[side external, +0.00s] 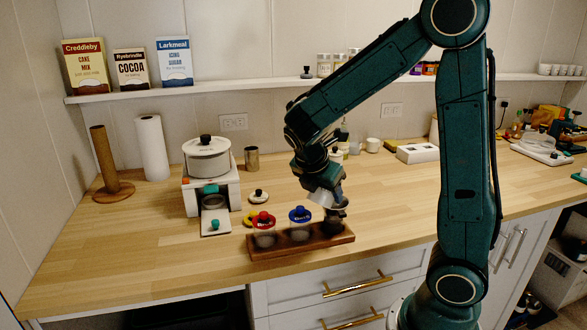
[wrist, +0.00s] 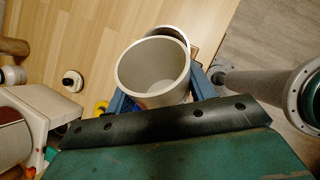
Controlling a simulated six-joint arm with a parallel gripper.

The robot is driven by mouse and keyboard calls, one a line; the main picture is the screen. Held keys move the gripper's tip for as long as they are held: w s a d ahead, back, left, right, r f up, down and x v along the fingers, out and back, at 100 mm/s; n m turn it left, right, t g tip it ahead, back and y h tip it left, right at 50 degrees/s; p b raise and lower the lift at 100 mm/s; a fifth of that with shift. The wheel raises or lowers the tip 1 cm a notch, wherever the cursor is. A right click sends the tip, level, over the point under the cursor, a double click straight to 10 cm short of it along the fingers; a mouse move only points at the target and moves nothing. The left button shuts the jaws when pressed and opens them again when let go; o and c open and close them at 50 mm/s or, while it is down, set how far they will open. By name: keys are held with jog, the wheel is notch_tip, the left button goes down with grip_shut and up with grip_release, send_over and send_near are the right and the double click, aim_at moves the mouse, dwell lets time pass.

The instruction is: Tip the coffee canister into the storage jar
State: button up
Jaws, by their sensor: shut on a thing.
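My gripper (wrist: 160,100) is shut on the coffee canister (wrist: 153,68), a pale grey open-topped cylinder. In the side view the canister (side external: 321,197) is tilted over the right end of the wooden rack. The storage jar (side external: 333,226) stands in the rack's right place, lidless, partly hidden by the gripper and canister, and looks dark inside. In the wrist view a second rim (wrist: 176,33) shows just beyond the canister's mouth, probably the jar's. The canister's inside looks pale; I cannot tell whether anything is left in it or pouring.
The wooden rack (side external: 290,247) also holds a red-lidded jar (side external: 263,238) and a blue-lidded jar (side external: 299,232). A loose pale lid with a black knob (side external: 259,196) lies behind it. A white appliance (side external: 211,190) stands at left. The counter's front left is clear.

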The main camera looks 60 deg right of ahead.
jog(key=h, duration=0.2)
jog(key=shift+d+f+g+h, duration=0.1)
jog(key=shift+d+g+h, duration=0.05)
jog(key=shift+g+h, duration=0.15)
jog(key=shift+s+d+f+g+h, duration=0.15)
jog(key=shift+d+g+h, duration=0.15)
jog(key=shift+h, duration=0.7)
jog(key=shift+s+d+f+g+h, duration=0.1)
jog(key=shift+d+g+h, duration=0.2)
jog(key=shift+h, duration=0.7)
jog(key=shift+d, duration=0.1)
jog(key=shift+w, duration=0.2)
